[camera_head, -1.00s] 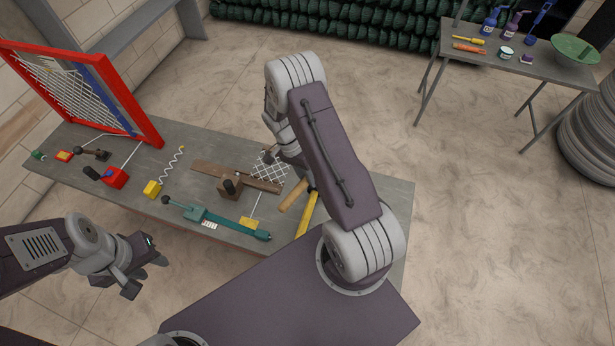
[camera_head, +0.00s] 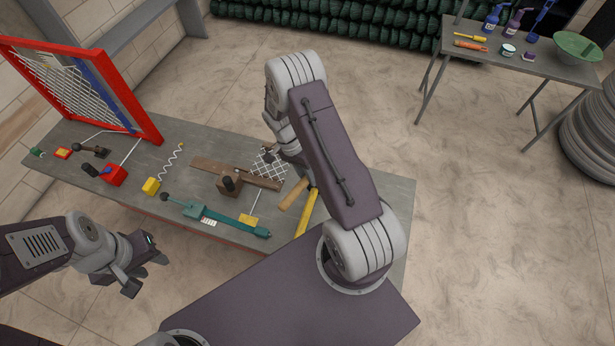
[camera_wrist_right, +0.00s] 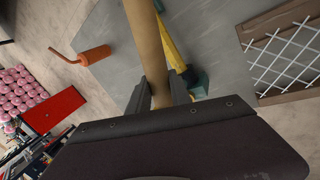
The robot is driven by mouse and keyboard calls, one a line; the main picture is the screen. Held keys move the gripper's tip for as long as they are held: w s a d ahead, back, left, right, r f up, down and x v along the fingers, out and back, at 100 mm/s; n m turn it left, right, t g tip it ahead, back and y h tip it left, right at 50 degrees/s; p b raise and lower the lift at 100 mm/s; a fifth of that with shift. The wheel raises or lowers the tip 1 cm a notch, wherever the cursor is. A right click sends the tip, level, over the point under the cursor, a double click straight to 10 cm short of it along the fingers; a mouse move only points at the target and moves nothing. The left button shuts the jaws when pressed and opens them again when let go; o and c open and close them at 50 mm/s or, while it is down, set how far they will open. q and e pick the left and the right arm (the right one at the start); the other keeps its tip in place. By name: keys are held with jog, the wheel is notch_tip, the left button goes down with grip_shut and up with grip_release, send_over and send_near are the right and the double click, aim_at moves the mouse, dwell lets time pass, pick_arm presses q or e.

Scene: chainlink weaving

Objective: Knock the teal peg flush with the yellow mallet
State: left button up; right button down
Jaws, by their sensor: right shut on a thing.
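My right gripper (camera_wrist_right: 158,92) is shut on a round tan wooden handle (camera_wrist_right: 149,45), which runs out of the top of the right wrist view. I cannot see a head on it there. In the head view my right arm hides that gripper. A yellow bar (camera_head: 306,213) and a tan bar (camera_head: 293,195) lie close together beside the arm. In the wrist view the yellow bar (camera_wrist_right: 172,42) meets a dark teal block (camera_wrist_right: 195,83). I cannot tell a teal peg apart for sure. My left gripper (camera_head: 143,274) is open and empty off the bench's near edge.
The grey bench (camera_head: 375,205) holds a wooden block with a dark knob (camera_head: 230,184), a wire mesh piece (camera_head: 268,164), a long teal tool (camera_head: 220,217) and a red frame (camera_head: 140,112). An orange-handled tool (camera_wrist_right: 95,55) shows in the wrist view. A side table (camera_head: 525,60) stands far right.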

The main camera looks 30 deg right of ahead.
jog(key=shift+w, duration=0.1)
jog(key=shift+r+p, duration=0.25)
jog(key=shift+p, duration=0.05)
notch_tip(320, 180, up, 5)
jog(key=p, duration=0.3)
jog(key=shift+f, duration=0.3)
